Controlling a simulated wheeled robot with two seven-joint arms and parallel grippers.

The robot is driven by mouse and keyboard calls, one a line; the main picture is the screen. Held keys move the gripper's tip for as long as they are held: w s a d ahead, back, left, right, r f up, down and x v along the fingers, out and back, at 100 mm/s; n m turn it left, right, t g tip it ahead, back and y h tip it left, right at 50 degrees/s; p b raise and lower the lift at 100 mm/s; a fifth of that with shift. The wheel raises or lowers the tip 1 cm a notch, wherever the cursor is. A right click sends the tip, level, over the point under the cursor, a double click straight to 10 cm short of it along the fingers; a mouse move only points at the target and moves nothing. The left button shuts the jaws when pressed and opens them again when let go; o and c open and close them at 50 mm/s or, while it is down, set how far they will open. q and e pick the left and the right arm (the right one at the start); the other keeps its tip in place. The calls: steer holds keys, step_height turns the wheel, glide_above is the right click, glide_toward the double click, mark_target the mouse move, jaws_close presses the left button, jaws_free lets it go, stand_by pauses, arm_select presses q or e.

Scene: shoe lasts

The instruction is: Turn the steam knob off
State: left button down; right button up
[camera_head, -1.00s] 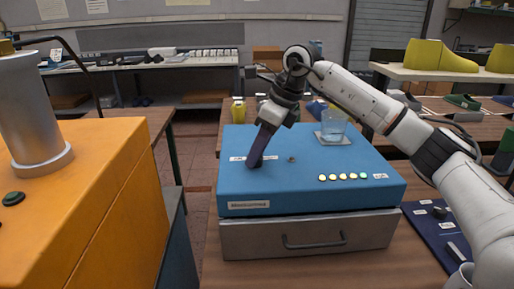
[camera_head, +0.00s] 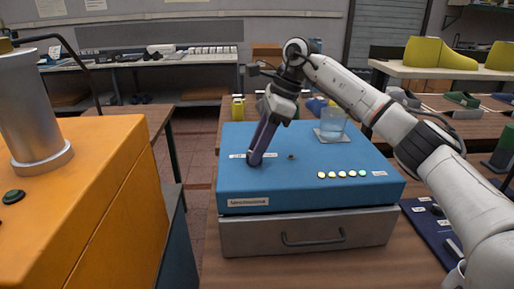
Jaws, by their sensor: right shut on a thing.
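The blue box (camera_head: 300,180) stands on a wooden table in the camera_head view, with a grey drawer below and a row of several pale lit buttons on its front right. My right gripper (camera_head: 255,160) points down onto the left part of its top, beside a white label. It is shut on a small dark knob there, which the fingers mostly hide. A second small dark fitting (camera_head: 291,157) shows on the top to the right of the gripper. My left gripper is not in view.
A glass of water (camera_head: 333,124) stands at the back right of the blue box. An orange machine (camera_head: 110,190) with a metal cylinder and green button fills the left. A dark blue mat (camera_head: 423,222) with small parts lies on the right. Yellow shoe lasts stand on a back shelf.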

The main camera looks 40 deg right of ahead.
steer(key=shift+r, duration=0.1)
steer(key=o, duration=1)
steer(key=shift+o, duration=0.2)
steer(key=v, duration=1)
steer(key=shift+d, duration=0.1)
